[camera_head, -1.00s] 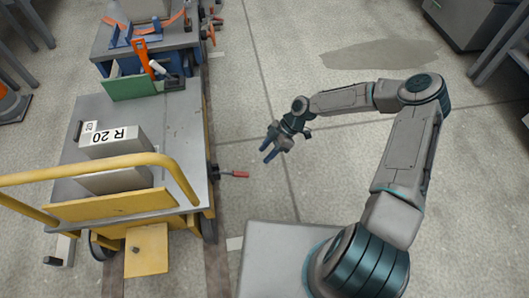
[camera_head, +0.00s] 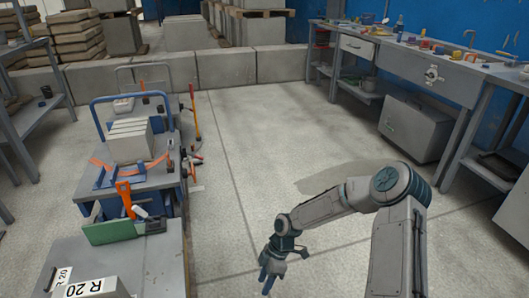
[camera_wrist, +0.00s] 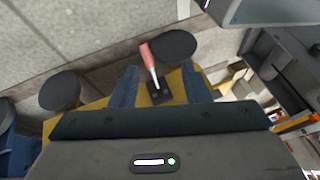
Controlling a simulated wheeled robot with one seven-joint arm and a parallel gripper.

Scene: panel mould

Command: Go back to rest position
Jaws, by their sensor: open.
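My gripper (camera_head: 270,277) hangs in the air over the bare floor, to the right of the grey-topped cart (camera_head: 152,256) in the head view. In the wrist view my gripper (camera_wrist: 157,88) has its two fingers apart, with nothing between them touching either one. A red-handled lever (camera_wrist: 149,58) on a yellow part of the cart shows beyond the fingers. My arm is bent, with its elbow raised at the right of the head view.
A block marked R 20 (camera_head: 92,290) sits on the near cart. A second cart (camera_head: 150,178) with grey blocks stands behind it. A workbench (camera_head: 447,76) with tools lines the right wall, with a grey cabinet (camera_head: 415,127) below. The middle floor (camera_head: 240,150) is clear.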

